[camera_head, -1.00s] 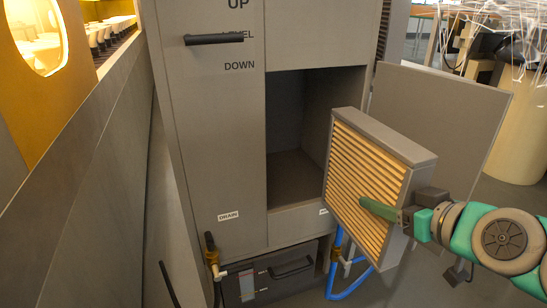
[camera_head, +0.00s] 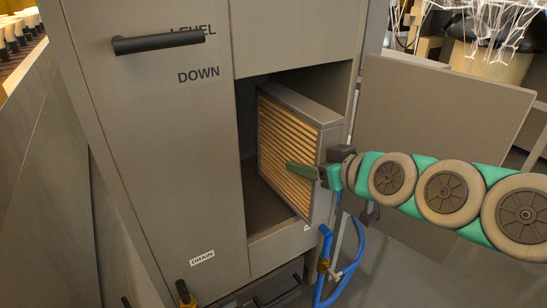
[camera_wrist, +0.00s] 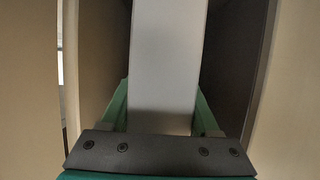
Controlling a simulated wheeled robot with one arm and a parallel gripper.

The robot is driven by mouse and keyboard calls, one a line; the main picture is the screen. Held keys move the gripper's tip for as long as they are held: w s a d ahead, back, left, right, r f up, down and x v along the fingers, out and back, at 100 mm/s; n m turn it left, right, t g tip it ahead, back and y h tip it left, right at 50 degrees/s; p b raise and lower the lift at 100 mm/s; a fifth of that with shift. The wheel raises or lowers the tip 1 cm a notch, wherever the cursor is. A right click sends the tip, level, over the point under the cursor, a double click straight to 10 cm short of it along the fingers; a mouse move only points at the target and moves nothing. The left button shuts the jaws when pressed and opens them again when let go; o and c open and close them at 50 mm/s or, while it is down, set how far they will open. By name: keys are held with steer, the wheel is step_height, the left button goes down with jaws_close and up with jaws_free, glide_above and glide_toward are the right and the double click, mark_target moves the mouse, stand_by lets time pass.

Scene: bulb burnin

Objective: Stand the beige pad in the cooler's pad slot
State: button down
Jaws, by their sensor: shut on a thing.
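The beige pad (camera_head: 284,147) has a grey frame and slatted beige faces. It stands upright, partly inside the open slot (camera_head: 262,204) of the grey cooler (camera_head: 160,140), at the slot's right side. My gripper (camera_head: 305,172) is shut on the pad's near edge, with one green finger along the slatted face. The other finger is hidden behind the pad in the head view. In the wrist view the pad's grey edge (camera_wrist: 166,70) stands between both green fingers, with walls on either side. Whether the pad touches the slot floor cannot be told.
The cooler's open door panel (camera_head: 440,110) stands to the right, behind my arm. A black handle (camera_head: 160,40) sticks out at the upper left. The slot's left part is empty.

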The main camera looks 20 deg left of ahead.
mark_target(276, 157)
steer(key=w+a, duration=0.2)
steer(key=a, duration=0.1)
steer(key=w+a, duration=0.2)
steer(key=a, duration=0.1)
steer(key=w+a+f, duration=0.1)
steer(key=w+a, duration=0.1)
steer(key=a, duration=0.1)
steer(key=shift+w, duration=0.2)
steer(key=shift+d+f+b, duration=0.15)
steer(key=shift+f+b, duration=0.25)
steer(key=shift+f, duration=1.35)
steer(key=shift+f, duration=0.2)
steer(key=shift+c, duration=0.6)
jaws_free()
steer(key=shift+r, duration=0.15)
